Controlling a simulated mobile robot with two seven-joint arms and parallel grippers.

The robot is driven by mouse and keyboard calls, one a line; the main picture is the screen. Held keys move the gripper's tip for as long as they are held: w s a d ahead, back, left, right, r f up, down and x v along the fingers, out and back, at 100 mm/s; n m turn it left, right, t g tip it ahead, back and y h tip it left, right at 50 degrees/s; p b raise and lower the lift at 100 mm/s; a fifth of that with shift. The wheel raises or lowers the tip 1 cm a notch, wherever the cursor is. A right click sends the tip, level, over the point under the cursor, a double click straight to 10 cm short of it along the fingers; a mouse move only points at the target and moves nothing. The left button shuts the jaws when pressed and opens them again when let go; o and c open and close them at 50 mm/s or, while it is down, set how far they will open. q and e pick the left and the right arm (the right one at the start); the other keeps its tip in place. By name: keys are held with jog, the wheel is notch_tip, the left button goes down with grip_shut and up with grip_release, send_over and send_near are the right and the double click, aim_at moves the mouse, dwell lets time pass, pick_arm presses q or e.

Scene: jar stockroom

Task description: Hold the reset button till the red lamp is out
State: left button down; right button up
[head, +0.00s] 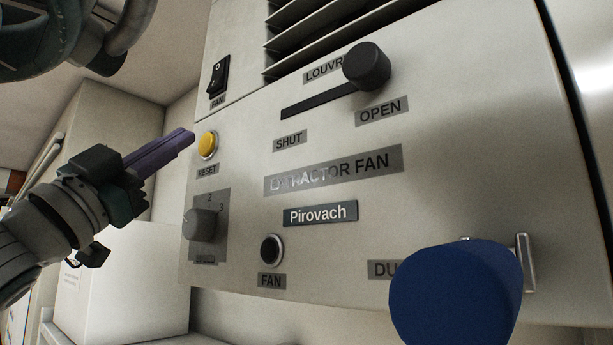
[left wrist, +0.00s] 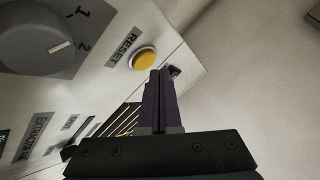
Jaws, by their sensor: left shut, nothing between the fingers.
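The yellow reset button (head: 208,144) sits in a pale ring on the left side of the extractor fan panel, above its RESET label. It also shows in the left wrist view (left wrist: 145,58). My left gripper (head: 190,136) is shut and empty, its purple fingers pointing at the panel just left of the button. In the left wrist view the fingertips (left wrist: 160,73) are beside the button; I cannot tell whether they touch the panel. A round fitting (head: 271,249) above a FAN label is dark. I see no lamp glowing red. My right gripper is not in view.
A black rocker switch (head: 219,76) is above the button and a grey rotary knob (head: 201,224) below it. A louvre lever knob (head: 367,66) stands out near OPEN. A blue rounded object (head: 455,292) covers part of the lower right panel, by a metal handle (head: 526,262).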

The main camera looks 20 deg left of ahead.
pick_arm(q)
jog(key=shift+s+a, duration=0.2)
jog(key=shift+s, duration=0.6)
jog(key=shift+s+a, duration=0.25)
jog(key=shift+s, duration=0.55)
jog(key=shift+s+a, duration=0.2)
jog(key=shift+s, duration=0.6)
